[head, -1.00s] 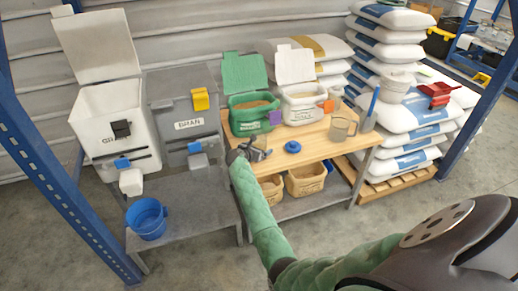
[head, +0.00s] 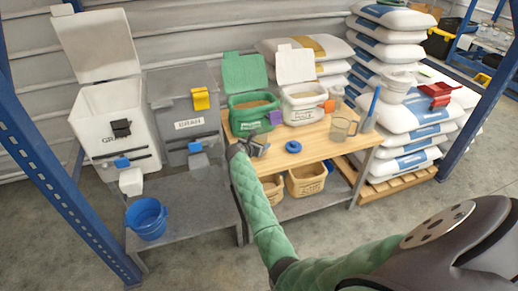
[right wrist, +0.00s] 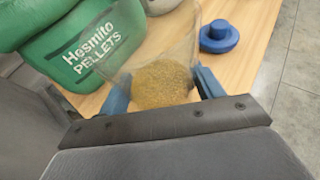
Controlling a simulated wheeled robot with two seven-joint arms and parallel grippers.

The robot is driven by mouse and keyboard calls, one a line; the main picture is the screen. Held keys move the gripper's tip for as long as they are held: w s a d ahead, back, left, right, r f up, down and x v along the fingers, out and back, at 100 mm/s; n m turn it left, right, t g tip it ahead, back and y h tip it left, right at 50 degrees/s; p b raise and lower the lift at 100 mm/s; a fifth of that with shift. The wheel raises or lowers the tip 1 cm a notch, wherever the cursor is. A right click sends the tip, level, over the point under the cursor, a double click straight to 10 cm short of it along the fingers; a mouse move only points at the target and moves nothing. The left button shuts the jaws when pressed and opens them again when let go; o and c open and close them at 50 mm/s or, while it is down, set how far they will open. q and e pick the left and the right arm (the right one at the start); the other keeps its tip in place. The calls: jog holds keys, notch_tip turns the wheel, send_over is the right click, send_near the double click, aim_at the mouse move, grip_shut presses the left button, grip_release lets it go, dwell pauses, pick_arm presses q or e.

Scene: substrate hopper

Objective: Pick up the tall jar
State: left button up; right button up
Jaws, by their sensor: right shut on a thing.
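The tall jar (right wrist: 161,80) is clear, with yellow-brown grains in it, and stands between the two blue fingers of my right gripper (right wrist: 163,90) in the right wrist view. The right gripper is shut on it. In the head view my right gripper (head: 258,146) is over the left part of the wooden bench, and the jar is mostly hidden there. I cannot tell whether the jar's base touches the bench. A round blue lid (head: 293,146) lies on the bench to the right of it; it also shows in the right wrist view (right wrist: 218,37). My left gripper is not in view.
An open green pellet bin (head: 250,122) and an open white bin (head: 304,115) stand behind the gripper on the wooden bench (head: 315,150). A clear jug (head: 342,128) stands to the right. Grey and white hoppers and a blue bucket (head: 147,218) are at left.

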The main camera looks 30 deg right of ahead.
jog(key=shift+s+d+r, duration=0.1)
jog(key=shift+s+r, duration=0.05)
jog(key=shift+r, duration=0.3)
jog(key=shift+s+d+r, duration=0.1)
jog(key=shift+s+r, duration=0.05)
jog(key=shift+r, duration=0.25)
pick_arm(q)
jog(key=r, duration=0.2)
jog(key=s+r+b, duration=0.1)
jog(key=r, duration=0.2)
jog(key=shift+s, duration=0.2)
pick_arm(e)
jog(key=s+d+r, duration=0.4)
jog(key=s+r, duration=0.2)
jog(key=s, duration=0.4)
jog(key=shift+d+r, duration=0.35)
jog(key=shift+d, duration=0.05)
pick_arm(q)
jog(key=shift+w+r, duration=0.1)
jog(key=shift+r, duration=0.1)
